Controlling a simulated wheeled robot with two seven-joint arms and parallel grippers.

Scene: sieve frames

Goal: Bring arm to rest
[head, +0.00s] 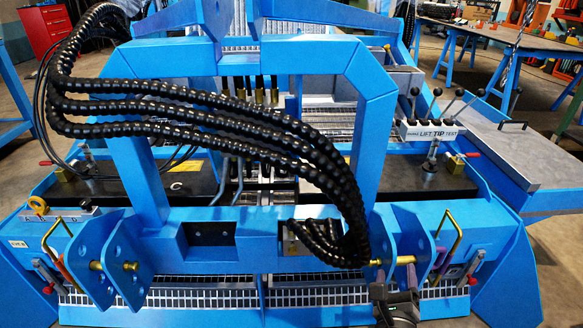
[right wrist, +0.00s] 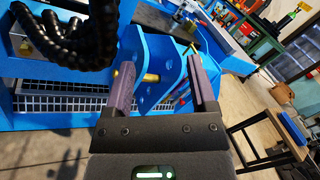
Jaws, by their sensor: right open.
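My right gripper (head: 410,270) is at the bottom right of the head view, by the front right lugs of the blue machine. In the right wrist view my right gripper (right wrist: 160,64) is open, its two purplish fingers apart. A blue lug plate (right wrist: 160,72) with a brass pin (right wrist: 150,78) appears between the fingers. Whether the fingers touch it I cannot tell. Nothing is seen gripped. My left gripper is not in the head view.
The blue machine frame (head: 255,57) fills the middle, with black ribbed hoses (head: 190,105) arching over it. Control levers (head: 432,103) stand at the right. A grey-topped bench (head: 505,42) is behind. In the right wrist view a stool (right wrist: 270,145) stands on open floor at right.

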